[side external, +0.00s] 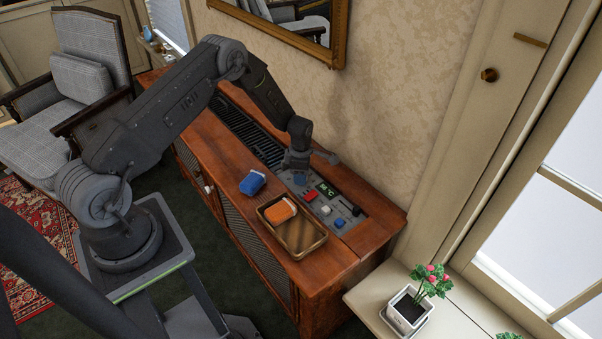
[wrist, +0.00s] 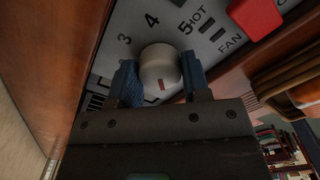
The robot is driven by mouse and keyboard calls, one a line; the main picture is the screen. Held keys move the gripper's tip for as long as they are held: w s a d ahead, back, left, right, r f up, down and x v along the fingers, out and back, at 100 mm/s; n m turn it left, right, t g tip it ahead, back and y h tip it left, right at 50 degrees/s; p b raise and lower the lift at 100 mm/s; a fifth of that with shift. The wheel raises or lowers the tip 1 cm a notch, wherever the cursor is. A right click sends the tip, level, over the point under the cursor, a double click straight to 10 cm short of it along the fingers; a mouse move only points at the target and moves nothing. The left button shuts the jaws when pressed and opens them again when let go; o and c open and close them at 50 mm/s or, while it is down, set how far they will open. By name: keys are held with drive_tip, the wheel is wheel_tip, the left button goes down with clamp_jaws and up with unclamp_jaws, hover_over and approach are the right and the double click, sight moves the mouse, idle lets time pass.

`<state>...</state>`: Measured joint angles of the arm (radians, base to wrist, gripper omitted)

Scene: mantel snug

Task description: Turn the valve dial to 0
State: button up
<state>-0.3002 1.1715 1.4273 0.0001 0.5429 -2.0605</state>
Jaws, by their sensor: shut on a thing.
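The valve dial (wrist: 160,68) is a pale round knob with a short red mark on its near side, pointing down in the wrist view. My gripper (wrist: 160,75) has its two blue fingers on either side of the knob, closed on it. The printed numbers 3, 4 and 5 show on the panel (wrist: 150,20) around the knob's far side. No 0 is visible; the near side of the scale is hidden by the gripper. In the side view my gripper (side external: 297,162) is down at the panel and hides the dial.
A tray (side external: 308,249) holding an orange item (side external: 280,211) and a blue item (side external: 252,183) are on the cabinet (side external: 200,138).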

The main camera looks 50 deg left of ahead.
idle(0.4)
drive_tip(key=o, duration=0.9)
drive_tip(key=shift+r, duration=0.1)
wheel_tip(320, 180, up, 14)
drive_tip(key=shift+f, duration=0.15)
